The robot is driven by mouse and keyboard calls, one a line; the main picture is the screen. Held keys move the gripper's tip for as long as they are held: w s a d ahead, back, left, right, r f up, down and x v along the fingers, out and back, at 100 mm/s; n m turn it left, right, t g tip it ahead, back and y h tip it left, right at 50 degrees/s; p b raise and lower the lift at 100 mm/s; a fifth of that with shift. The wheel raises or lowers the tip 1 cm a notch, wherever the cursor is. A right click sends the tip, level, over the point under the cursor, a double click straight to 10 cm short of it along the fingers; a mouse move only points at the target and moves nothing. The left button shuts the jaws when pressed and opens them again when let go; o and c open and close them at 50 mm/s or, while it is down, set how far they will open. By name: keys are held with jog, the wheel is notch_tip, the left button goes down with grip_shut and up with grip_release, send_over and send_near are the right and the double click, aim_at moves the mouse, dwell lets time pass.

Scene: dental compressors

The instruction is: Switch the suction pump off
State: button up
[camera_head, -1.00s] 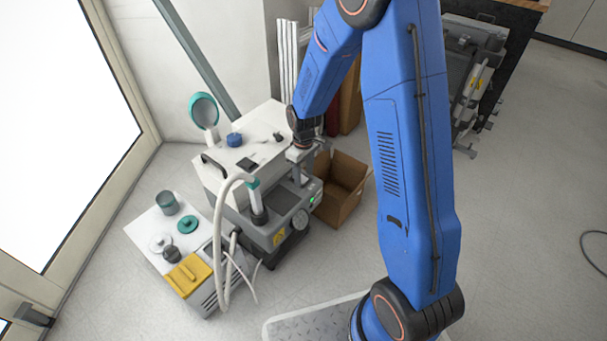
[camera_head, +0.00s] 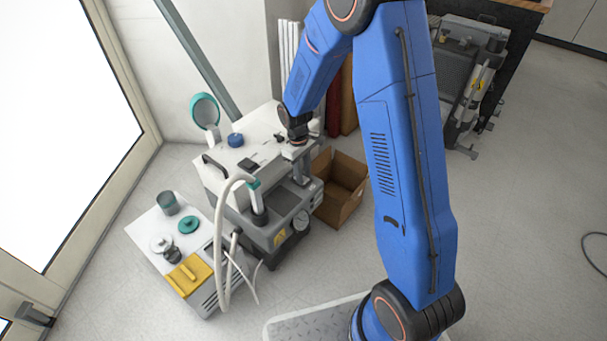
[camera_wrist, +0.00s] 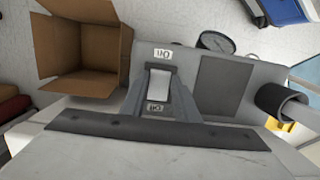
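The suction pump (camera_head: 272,232) is a grey unit with a dial gauge, standing at the front of a white-topped cabinet in the head view. In the wrist view its top panel bears a white rocker switch (camera_wrist: 159,87) in a grey frame. An "On" label (camera_wrist: 162,54) lies above the switch and an "Off" label (camera_wrist: 157,107) below it. My gripper (camera_head: 302,182) reaches down to this panel in the head view. In the wrist view my gripper (camera_wrist: 160,92) has its two grey fingers apart, one on each side of the switch. Whether they touch it I cannot tell.
An open cardboard box (camera_head: 341,190) stands right of the pump. A white hose (camera_head: 220,235) curves in front, beside a low cabinet with a yellow tray (camera_head: 188,275). A round teal mirror-like disc (camera_head: 205,109) stands at the back. Free floor lies to the right.

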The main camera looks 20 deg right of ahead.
jog(key=shift+o, duration=1.4)
jog(key=shift+r, duration=0.15)
notch_tip(320, 180, up, 17)
jog(key=w+a, duration=0.1)
jog(key=shift+w+a, duration=0.2)
jog(key=shift+w, duration=0.2)
jog(key=s+d+r+m+t, duration=0.1)
jog(key=s+d+r+m, duration=0.15)
jog(key=s+r, duration=0.5)
jog(key=s+d+r+m+t, duration=0.1)
jog(key=s+d+r+t, duration=0.1)
jog(key=s+d+r, duration=0.35)
jog(key=s+d+m+t, duration=0.1)
jog(key=s+m, duration=0.1)
jog(key=s, duration=0.8)
jog(key=s+d+r+m+t, duration=0.1)
jog(key=s+t, duration=0.1)
jog(key=s, duration=0.9)
jog(key=shift+s+d+r+m+y, duration=0.15)
jog(key=shift+s+d+m+y, duration=0.15)
jog(key=shift+m+y, duration=0.1)
